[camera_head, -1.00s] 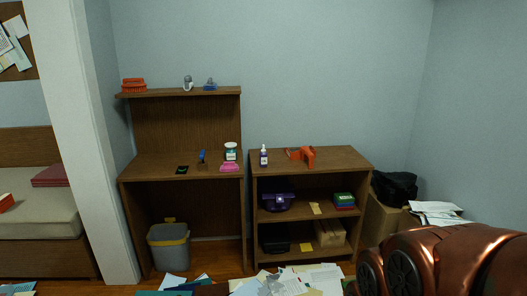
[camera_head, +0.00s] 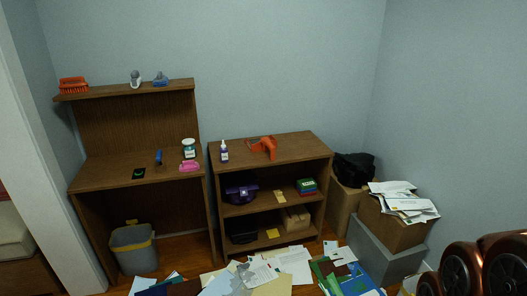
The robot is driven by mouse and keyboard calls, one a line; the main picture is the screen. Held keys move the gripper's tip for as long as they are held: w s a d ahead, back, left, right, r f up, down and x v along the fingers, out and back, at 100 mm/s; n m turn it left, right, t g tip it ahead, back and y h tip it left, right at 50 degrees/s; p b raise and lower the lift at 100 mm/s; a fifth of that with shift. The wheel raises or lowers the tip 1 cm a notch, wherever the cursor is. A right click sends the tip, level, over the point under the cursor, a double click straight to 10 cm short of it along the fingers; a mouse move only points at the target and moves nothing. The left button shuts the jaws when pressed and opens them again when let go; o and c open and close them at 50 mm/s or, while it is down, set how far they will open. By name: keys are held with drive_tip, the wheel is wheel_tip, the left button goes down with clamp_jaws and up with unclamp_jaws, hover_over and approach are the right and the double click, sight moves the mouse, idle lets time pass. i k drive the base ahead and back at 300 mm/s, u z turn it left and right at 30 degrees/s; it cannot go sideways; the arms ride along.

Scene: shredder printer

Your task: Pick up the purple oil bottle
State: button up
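The purple oil bottle (camera_head: 224,152) is small, with a white nozzle and a pale label. It stands upright on the top of the low wooden shelf unit (camera_head: 290,149), near its left end. Nothing covers it. My gripper is not in view. Only copper-coloured parts of my own arm show at the bottom right, well apart from the bottle.
An orange tape dispenser (camera_head: 264,146) is right of the bottle. The desk (camera_head: 112,172) at left holds a white jar (camera_head: 189,148) and a pink item (camera_head: 189,166). Papers (camera_head: 265,274) litter the floor in front. Boxes (camera_head: 395,225) stand at right.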

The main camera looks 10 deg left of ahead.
sight(223, 150)
drive_tip(key=z, duration=0.05)
drive_tip(key=i, duration=2.9)
drive_tip(key=u, duration=3.8)
